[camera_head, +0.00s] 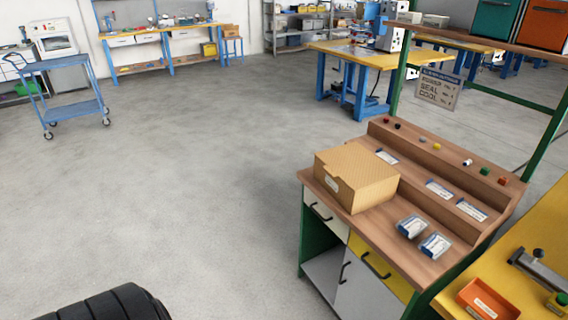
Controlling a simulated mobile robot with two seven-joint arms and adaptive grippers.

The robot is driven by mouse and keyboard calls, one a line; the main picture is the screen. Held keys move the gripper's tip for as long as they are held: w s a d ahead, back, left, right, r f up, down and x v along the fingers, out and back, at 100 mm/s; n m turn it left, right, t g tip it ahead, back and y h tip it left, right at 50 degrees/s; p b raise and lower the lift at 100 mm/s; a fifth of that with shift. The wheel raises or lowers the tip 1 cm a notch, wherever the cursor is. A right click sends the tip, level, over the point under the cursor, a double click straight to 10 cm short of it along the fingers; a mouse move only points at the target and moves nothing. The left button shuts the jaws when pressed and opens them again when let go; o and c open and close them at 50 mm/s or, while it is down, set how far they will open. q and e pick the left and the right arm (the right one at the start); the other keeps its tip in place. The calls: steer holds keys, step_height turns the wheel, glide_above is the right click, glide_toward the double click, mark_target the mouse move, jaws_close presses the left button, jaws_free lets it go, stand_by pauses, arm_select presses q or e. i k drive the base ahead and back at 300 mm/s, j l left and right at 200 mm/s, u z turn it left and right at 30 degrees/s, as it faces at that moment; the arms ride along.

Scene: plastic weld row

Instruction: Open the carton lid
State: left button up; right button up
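The carton (350,180) is a tan cardboard box with a white label on its left-hand side. It stands on the near left part of a brown wooden workbench top (385,235). Its lid (358,168) lies flat over the top and looks closed, with a tab folded down at the left side. The far sides of the carton are hidden. Neither of my grippers shows in the head view, and nothing touches the carton.
Two small labelled packs (411,227) lie right of the carton. A stepped ledge (440,165) with coloured buttons runs behind it. A green post (402,72) rises behind the bench. A yellow table (520,262) with an orange tray (487,300) adjoins at right.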

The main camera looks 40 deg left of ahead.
mark_target(357, 167)
steer(key=u, duration=1.1)
